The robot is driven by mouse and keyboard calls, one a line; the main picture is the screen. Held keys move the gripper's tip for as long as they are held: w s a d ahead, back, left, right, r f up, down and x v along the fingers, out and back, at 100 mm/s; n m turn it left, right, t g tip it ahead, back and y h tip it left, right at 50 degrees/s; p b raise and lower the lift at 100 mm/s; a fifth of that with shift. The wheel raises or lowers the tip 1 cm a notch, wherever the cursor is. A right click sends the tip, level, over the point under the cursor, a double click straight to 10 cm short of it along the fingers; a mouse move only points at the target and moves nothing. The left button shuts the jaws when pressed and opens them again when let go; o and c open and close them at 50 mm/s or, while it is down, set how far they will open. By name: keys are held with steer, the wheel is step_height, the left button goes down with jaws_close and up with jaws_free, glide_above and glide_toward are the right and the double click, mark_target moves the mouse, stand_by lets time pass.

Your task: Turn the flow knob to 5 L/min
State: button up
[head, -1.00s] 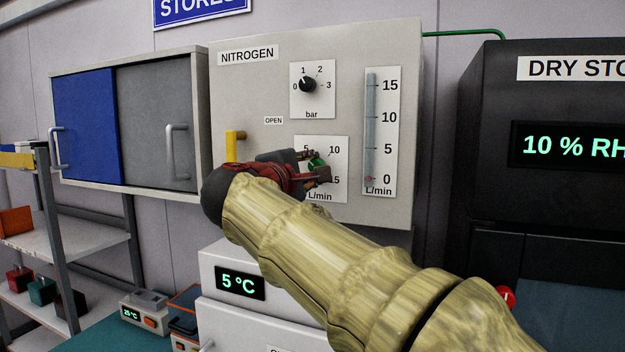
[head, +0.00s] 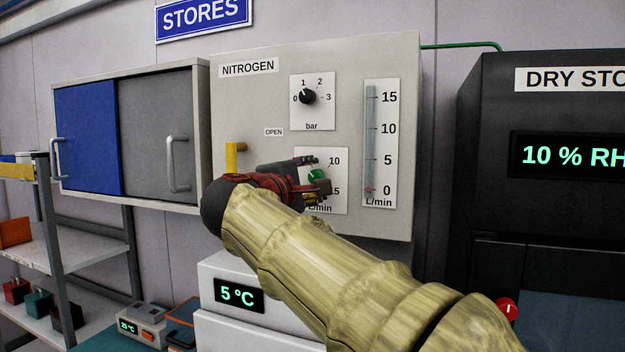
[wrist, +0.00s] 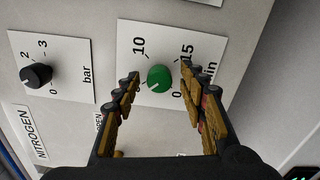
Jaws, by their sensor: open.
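The green flow knob (head: 316,176) sits on a white L/min dial plate (head: 338,203) on the grey nitrogen panel. My gripper (head: 319,174) is open in front of it, one finger above and one below. In the wrist view, the knob (wrist: 159,78) shows between the spread fingertips (wrist: 160,76), with a visible gap on each side. Its pale mark points to the lower left there, towards the side past the left finger. The 10, 15 and 0 show; the 5 is hidden. The flow tube (head: 370,140) has a red float low, near 0.
The black bar knob (head: 307,97) is above the flow dial. A yellow handle (head: 232,157) by the OPEN label stands left of my gripper. The black dry store cabinet (head: 480,110) is on the right; the 5 °C unit (head: 225,265) is below.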

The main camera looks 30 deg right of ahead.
steer(key=shift+a, duration=0.1)
steer(key=v, duration=1.2)
stand_by(0.4)
